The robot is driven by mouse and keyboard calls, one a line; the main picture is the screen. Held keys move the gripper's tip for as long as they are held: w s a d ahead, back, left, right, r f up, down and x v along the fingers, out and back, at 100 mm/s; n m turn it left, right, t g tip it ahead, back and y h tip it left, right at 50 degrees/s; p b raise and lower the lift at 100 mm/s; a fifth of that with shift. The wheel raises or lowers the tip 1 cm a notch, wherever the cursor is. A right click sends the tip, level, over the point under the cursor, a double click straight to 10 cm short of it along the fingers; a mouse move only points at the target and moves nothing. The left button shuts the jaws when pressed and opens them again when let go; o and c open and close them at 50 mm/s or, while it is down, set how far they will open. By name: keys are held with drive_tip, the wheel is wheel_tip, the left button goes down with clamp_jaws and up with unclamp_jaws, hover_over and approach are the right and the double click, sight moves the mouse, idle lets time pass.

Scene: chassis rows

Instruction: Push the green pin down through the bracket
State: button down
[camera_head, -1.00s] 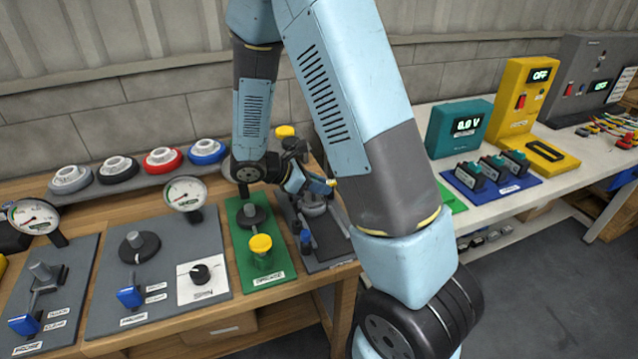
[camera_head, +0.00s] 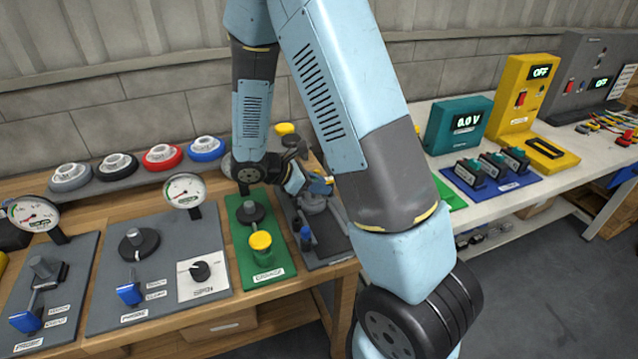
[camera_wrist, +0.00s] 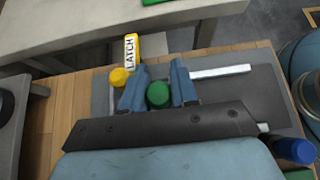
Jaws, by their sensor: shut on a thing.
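In the wrist view the green pin (camera_wrist: 158,95) shows as a round green head between the two blue fingers of my gripper (camera_wrist: 158,90). The fingers are shut on it from both sides. Its shaft is hidden below the head. I cannot make out the bracket clearly beneath it; a pale metal bar (camera_wrist: 222,72) lies just beyond, on the grey panel (camera_wrist: 270,90). In the head view my gripper (camera_head: 318,186) is over the grey panel (camera_head: 330,247) at the bench's right end, and the pin cannot be made out there.
A yellow knob (camera_wrist: 120,77) is close to the left finger, beside a LATCH label (camera_wrist: 131,50). A blue knob (camera_wrist: 293,150) stands at the near right corner. A green panel with a yellow knob (camera_head: 261,241) is to the left. An aisle separates the white bench (camera_wrist: 110,25).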

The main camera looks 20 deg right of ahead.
drive_tip(key=shift+f, duration=0.85)
drive_tip(key=c, duration=0.8)
unclamp_jaws()
drive_tip(key=v, duration=1.4)
drive_tip(key=shift+d, duration=0.1)
drive_tip(key=s+d+r+m+t+y, duration=0.2)
drive_tip(key=s+d+r+m+y, duration=0.1)
drive_tip(key=s+r+m, duration=0.3)
drive_tip(key=s+d+r+m+t+y, duration=0.1)
drive_tip(key=s+d+r+m+y, duration=0.2)
drive_tip(key=s+r+m, duration=0.3)
drive_tip(key=s+d+r+m+t+y, duration=0.2)
drive_tip(key=s+d+r+m+y, duration=0.2)
drive_tip(key=r, duration=0.5)
drive_tip(key=shift+s+r+m+t+y, duration=0.25)
drive_tip(key=shift+s+m, duration=0.25)
drive_tip(key=shift+s, duration=0.35)
drive_tip(key=shift+s+r+m+t+y, duration=0.15)
drive_tip(key=shift+s+m+y, duration=0.3)
drive_tip(key=shift+s, duration=0.4)
